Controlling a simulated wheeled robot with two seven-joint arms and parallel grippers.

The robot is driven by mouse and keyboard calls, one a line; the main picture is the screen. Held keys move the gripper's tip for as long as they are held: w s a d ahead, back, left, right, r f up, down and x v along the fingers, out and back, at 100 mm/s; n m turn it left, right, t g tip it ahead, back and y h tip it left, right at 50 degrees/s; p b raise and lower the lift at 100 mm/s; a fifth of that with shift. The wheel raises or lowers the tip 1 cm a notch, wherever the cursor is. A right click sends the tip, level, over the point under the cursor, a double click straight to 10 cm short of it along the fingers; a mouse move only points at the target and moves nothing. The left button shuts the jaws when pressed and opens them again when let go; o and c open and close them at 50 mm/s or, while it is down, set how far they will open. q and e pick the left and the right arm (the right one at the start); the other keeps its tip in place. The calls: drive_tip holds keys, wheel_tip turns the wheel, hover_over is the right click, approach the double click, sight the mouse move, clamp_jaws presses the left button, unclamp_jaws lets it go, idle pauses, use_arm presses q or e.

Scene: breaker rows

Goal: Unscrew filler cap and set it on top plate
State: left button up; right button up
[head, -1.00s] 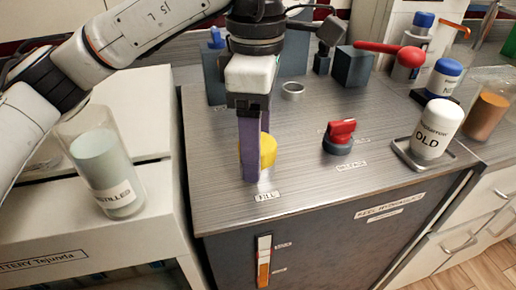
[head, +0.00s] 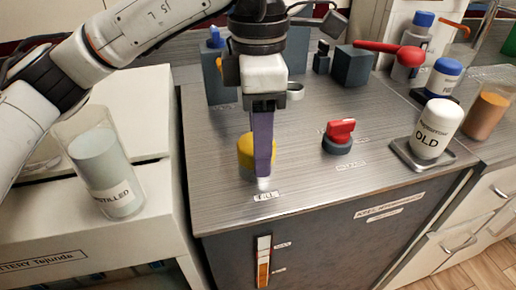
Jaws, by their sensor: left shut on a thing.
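The yellow filler cap (head: 244,150) is at the FILL label (head: 265,196), near the front of the grey top plate (head: 300,174). My left gripper (head: 263,180) points down at the cap and is shut on it. One purple finger shows in front and hides part of the cap; the other finger is hidden. I cannot tell whether the cap is still seated on its neck. My right gripper is not in view.
A red-handled valve (head: 340,134) stands right of the cap. A white bottle marked OLD (head: 436,130) sits in a tray at the right edge. A DISTILLED beaker (head: 102,172) stands on the white cabinet at left. A level gauge (head: 264,262) is on the front.

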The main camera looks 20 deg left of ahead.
use_arm(q)
drive_tip(key=n, duration=0.5)
drive_tip(key=shift+s+a, duration=0.1)
drive_tip(key=shift+a, duration=0.25)
drive_tip(key=n, duration=0.3)
drive_tip(key=shift+c, duration=0.6)
drive_tip(key=shift+o, duration=0.5)
drive_tip(key=n, duration=0.3)
drive_tip(key=shift+o, duration=0.3)
drive_tip(key=n, duration=0.3)
drive_tip(key=shift+r, duration=0.2)
drive_tip(key=o, duration=0.9)
drive_tip(key=shift+o, duration=0.8)
drive_tip(key=shift+w+d+f, duration=0.1)
drive_tip(key=shift+w+f, duration=0.05)
drive_tip(key=shift+w, duration=0.05)
drive_tip(key=shift+s, duration=0.15)
